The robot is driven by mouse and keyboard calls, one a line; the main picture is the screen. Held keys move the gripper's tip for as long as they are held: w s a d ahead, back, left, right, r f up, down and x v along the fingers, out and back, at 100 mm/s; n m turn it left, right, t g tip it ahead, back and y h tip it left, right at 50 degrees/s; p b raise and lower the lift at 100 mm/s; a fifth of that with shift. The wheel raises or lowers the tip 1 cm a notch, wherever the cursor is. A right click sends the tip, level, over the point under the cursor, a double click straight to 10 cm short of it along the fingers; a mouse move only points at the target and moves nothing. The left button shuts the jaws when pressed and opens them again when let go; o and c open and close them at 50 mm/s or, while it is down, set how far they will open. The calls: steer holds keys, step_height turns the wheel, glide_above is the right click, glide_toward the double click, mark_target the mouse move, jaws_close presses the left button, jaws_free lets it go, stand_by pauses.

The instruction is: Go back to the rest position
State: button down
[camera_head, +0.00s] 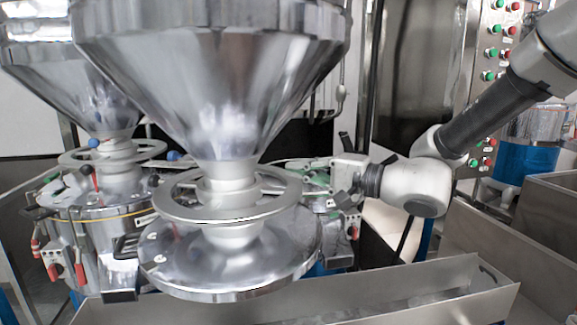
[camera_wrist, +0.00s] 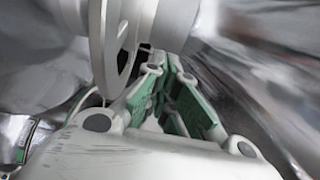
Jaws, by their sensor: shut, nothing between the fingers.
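My gripper (camera_wrist: 174,72) is shut and empty in the wrist view; its two green-padded fingers meet just right of a pale ring (camera_wrist: 115,60) and its neck. In the head view my gripper (camera_head: 316,180) is partly hidden beside the near grinder's ring plate (camera_head: 165,208), under the big steel hopper (camera_head: 215,85). My arm comes in from the upper right. I cannot tell whether the fingers touch the grinder.
A second hopper (camera_head: 60,75) and grinder stand at the left. A metal trough (camera_head: 410,290) runs along the front. A control panel (camera_head: 497,45) with red and green buttons, a blue drum (camera_head: 525,160) and steel bins (camera_head: 545,215) are at the right.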

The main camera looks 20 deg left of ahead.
steer(key=s+d+f+n+g+h, duration=0.1)
steer(key=s+d+f+g+h, duration=0.15)
steer(key=s+d+f, duration=0.35)
steer(key=s+d+f+g+h, duration=0.1)
steer(key=s+d+f+g, duration=0.25)
steer(key=s, duration=0.35)
steer(key=s+d+f+n+h, duration=0.2)
steer(key=d+f+h, duration=0.15)
steer(key=d, duration=0.75)
steer(key=w+d+t+h, duration=0.25)
steer(key=d+h, duration=0.45)
steer(key=d, duration=1.3)
steer(key=s+d+r+t+h, duration=0.1)
steer(key=d+r+t, duration=0.1)
steer(key=d, duration=0.5)
steer(key=s+d+r+t+h, duration=0.1)
steer(key=d+r+t+h, duration=0.1)
steer(key=d+r, duration=0.2)
steer(key=d, duration=0.3)
steer(key=shift+s+d+r+m+h, duration=0.2)
steer(key=shift+s+r+m+h, duration=0.1)
steer(key=shift+r+m, duration=0.1)
steer(key=shift+t, duration=0.25)
